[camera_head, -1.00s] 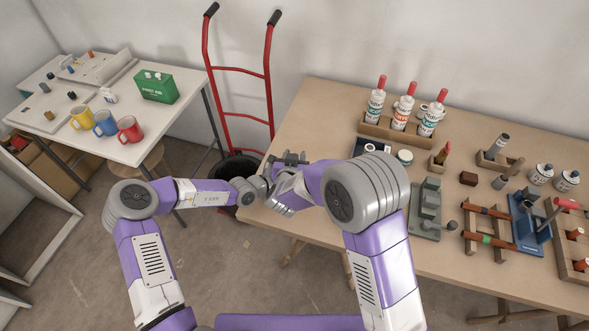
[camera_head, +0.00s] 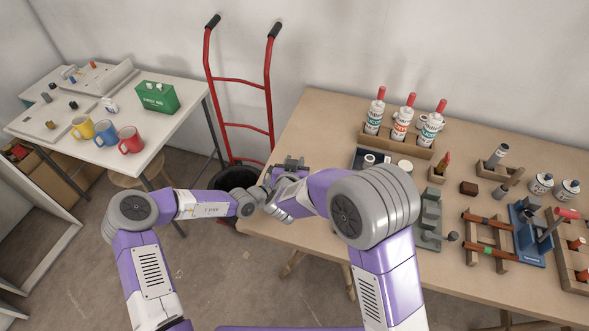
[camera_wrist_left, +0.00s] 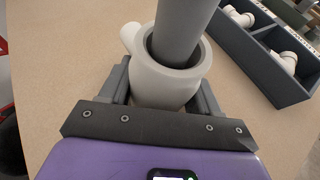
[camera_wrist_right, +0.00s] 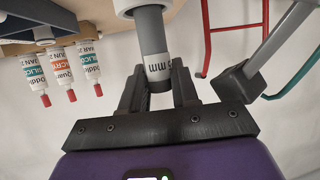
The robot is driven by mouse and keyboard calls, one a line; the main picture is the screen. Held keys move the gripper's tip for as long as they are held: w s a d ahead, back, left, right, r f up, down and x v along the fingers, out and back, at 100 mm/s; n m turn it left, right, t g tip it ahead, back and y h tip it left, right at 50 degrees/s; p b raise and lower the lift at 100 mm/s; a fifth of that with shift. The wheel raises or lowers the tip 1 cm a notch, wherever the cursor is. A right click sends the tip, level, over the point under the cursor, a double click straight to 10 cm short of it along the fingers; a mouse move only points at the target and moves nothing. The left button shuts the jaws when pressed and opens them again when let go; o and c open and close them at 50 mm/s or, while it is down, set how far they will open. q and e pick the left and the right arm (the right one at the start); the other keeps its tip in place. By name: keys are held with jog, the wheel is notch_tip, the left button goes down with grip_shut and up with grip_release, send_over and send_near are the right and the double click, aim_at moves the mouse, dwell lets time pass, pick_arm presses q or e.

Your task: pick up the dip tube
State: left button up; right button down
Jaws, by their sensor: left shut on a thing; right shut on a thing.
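A grey tube with a white printed band (camera_wrist_right: 155,45), which looks like the dip tube, is between the fingers of my right gripper (camera_wrist_right: 157,82), shut on it. In the left wrist view a dark grey tube (camera_wrist_left: 182,25) stands inside the open mouth of a white round fitting (camera_wrist_left: 160,85) with a small side lug. My left gripper (camera_wrist_left: 164,92) is shut around this fitting. In the right wrist view a pale rim surrounds the tube's other end. The hands meet above the table's left edge in the head view, where the arms hide the parts.
The wooden table (camera_head: 320,120) carries a dark compartment tray (camera_wrist_left: 262,62) with white pieces, several red-tipped cartridges (camera_head: 400,120), and racks of tools at right. A red hand truck (camera_head: 240,82) stands behind. A white table (camera_head: 150,152) with mugs is at left.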

notch_tip(320, 180, up, 16)
dwell(0.3)
pick_arm(q)
jog(key=o, duration=1.2)
pick_arm(e)
jog(key=shift+f, duration=0.1)
pick_arm(q)
jog(key=v, duration=1.1)
jog(key=shift+s+a+r, duration=0.1)
jog(key=shift+a+r, duration=0.05)
jog(key=shift+a, duration=0.05)
jog(key=shift+s+a, duration=0.2)
